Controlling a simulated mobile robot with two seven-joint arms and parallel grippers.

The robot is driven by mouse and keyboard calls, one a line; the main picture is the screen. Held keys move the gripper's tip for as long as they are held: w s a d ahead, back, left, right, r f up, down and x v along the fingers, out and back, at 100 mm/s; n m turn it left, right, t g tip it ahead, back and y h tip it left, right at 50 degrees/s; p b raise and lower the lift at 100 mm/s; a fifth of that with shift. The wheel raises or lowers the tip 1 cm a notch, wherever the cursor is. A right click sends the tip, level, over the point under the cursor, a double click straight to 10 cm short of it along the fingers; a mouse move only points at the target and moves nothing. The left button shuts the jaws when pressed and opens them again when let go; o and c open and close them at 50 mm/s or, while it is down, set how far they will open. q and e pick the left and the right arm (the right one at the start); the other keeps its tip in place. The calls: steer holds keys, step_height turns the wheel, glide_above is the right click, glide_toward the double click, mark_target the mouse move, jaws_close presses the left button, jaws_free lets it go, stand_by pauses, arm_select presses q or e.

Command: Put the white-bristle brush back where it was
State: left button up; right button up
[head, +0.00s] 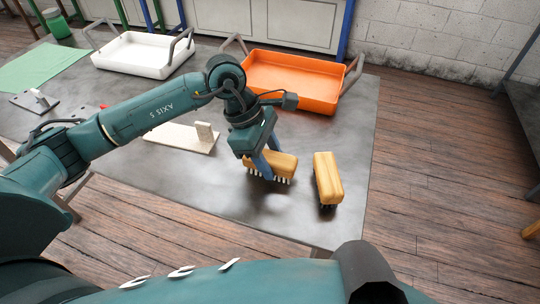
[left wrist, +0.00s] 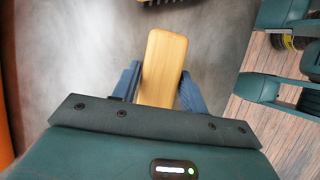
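The white-bristle brush (head: 284,166) has a yellow wooden block and pale bristles pointing down, over the grey table's front right part. My left gripper (head: 266,166) comes down on it from above, with its blue fingers on either side of the block. In the left wrist view the block (left wrist: 164,62) lies between the fingertips (left wrist: 160,82), with no clear gap at either side, so the gripper looks shut on it. I cannot tell whether the bristles touch the table. My right gripper is not in view.
A second yellow brush (head: 327,178) with dark bristles stands just right. An orange tray (head: 290,82) and a white tray (head: 143,55) are behind. A pale board with an upright block (head: 182,137) lies left. The table's (head: 225,205) front and right edges are near.

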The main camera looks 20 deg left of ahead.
arm_select(q)
steer(key=o, duration=0.3)
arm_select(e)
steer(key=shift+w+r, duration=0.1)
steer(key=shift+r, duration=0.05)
arm_select(q)
steer(key=shift+r+p, duration=0.3)
steer(key=shift+a+r, duration=0.15)
steer(key=shift+r, duration=0.1)
steer(key=b+v, duration=0.1)
steer(key=v, duration=0.9)
steer(key=shift+a+r, duration=0.2)
steer(key=shift+r, duration=0.4)
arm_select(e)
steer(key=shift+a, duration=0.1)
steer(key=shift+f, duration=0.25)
